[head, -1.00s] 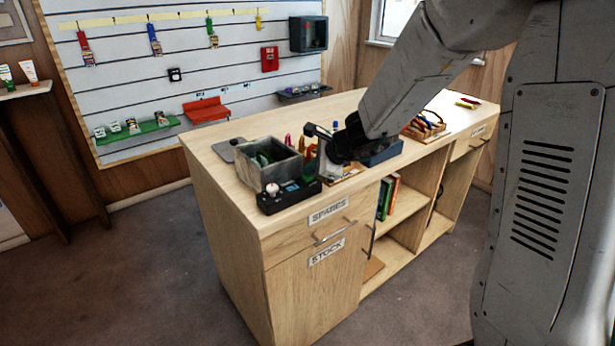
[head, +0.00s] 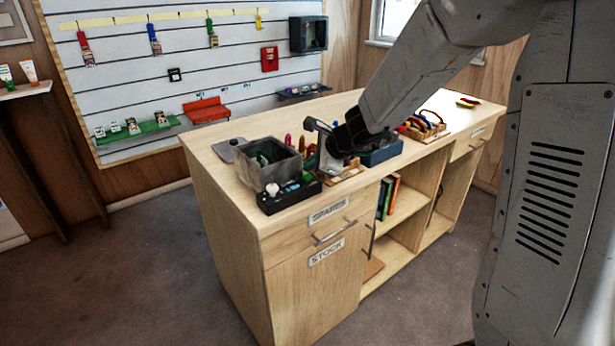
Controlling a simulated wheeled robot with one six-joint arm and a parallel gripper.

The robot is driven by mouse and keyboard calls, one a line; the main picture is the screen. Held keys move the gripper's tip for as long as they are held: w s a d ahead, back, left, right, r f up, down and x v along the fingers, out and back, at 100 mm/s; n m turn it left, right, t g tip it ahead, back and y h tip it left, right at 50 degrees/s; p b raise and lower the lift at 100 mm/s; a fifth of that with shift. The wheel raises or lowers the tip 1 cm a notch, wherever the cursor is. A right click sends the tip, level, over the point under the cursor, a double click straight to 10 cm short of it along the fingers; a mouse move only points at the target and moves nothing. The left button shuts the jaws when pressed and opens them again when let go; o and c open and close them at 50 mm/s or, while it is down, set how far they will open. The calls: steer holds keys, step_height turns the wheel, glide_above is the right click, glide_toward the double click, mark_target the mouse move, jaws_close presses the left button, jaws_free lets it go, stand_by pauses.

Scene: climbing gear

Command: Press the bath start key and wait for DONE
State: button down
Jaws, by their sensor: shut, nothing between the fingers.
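The bath is a grey open-topped tank (head: 250,176) on the near left part of the wooden bench top, with green items inside. A black control box (head: 272,205) stands against its front side, with a pale round knob (head: 273,188) at its left end and small green and blue spots farther right. I cannot read any word on it, and I cannot tell which spot is the start key. My gripper (head: 322,165) is shut and empty, just right of the box and apart from it. My wrist hides some of the bench behind it.
A blue bin (head: 380,152) and a wooden rack of coloured gear (head: 424,128) stand to the right of my gripper. A grey flat piece (head: 226,150) lies behind the tank. The bench's front edge runs close to the box.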

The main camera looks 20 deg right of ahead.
mark_target(311, 178)
steer(key=shift+r, duration=2.55)
steer(key=shift+s+a+f+n, duration=0.1)
steer(key=shift+s+a+n, duration=0.15)
steer(key=shift+n, duration=0.25)
steer(key=s+a+n+g, duration=0.3)
steer(key=s+n+g, duration=0.3)
steer(key=s+n, duration=0.9)
steer(key=s+d+r+n+h, duration=0.2)
steer(key=s+d, duration=0.1)
steer(key=s, duration=0.8)
steer(key=s+d+r+n+h, duration=0.2)
steer(key=s+d+n, duration=0.1)
steer(key=s, duration=0.7)
steer(key=shift+s+g+h, duration=0.3)
steer(key=shift+s, duration=0.05)
stand_by(1.0)
